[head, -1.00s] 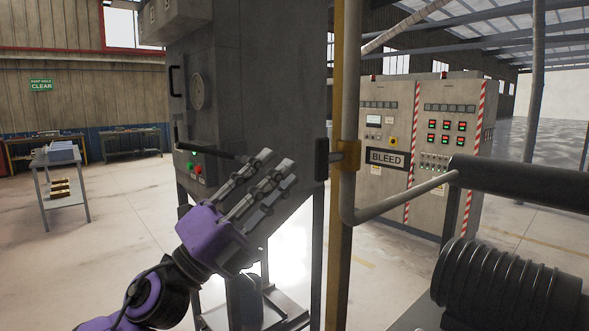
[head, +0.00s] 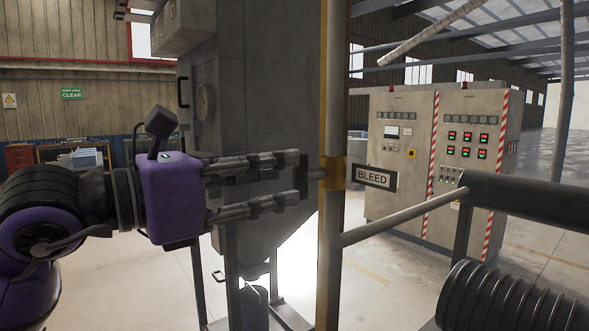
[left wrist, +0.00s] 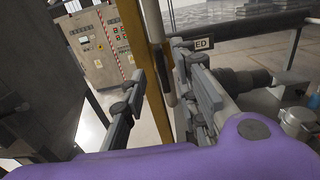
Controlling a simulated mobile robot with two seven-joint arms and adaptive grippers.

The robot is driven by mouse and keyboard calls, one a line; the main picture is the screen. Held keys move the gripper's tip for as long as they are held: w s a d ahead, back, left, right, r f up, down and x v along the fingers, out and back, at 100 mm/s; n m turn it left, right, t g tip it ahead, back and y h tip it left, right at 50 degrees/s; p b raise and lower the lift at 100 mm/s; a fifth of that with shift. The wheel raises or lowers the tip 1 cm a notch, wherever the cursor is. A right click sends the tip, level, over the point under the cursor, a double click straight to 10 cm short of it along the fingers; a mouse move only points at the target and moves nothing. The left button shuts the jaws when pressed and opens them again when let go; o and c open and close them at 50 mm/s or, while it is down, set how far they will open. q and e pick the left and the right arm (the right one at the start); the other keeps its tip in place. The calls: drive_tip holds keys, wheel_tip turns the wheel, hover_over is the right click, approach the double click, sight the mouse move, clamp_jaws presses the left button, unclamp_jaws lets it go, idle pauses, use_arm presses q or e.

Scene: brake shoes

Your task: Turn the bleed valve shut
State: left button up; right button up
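The bleed valve sits on an upright pipe (head: 333,255) with a yellow collar (head: 333,172). A dark block-like handle (head: 304,176) sticks out on the collar's left, and a BLEED sign (head: 374,177) is on its right. My left gripper (head: 294,180) is open and level, one finger above the other, with its tips at the handle. I cannot tell whether they touch it. In the left wrist view, the yellow-edged pipe (left wrist: 154,100) shows between the spread fingers of the left gripper (left wrist: 157,62), and the sign (left wrist: 203,43) is partly hidden. My right gripper is out of view.
A black ribbed part (head: 500,300) is at the lower right. A grey machine (head: 260,100) stands behind my gripper, and a control cabinet (head: 390,210) stands behind the sign.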

sight(294, 172)
use_arm(q)
drive_tip(key=x, duration=0.4)
drive_tip(key=shift+s+d+r, duration=0.1)
drive_tip(key=shift+d, duration=0.15)
drive_tip(key=shift+w+d, duration=0.2)
drive_tip(key=shift+w, duration=0.05)
drive_tip(key=shift+c, duration=0.5)
clamp_jaws()
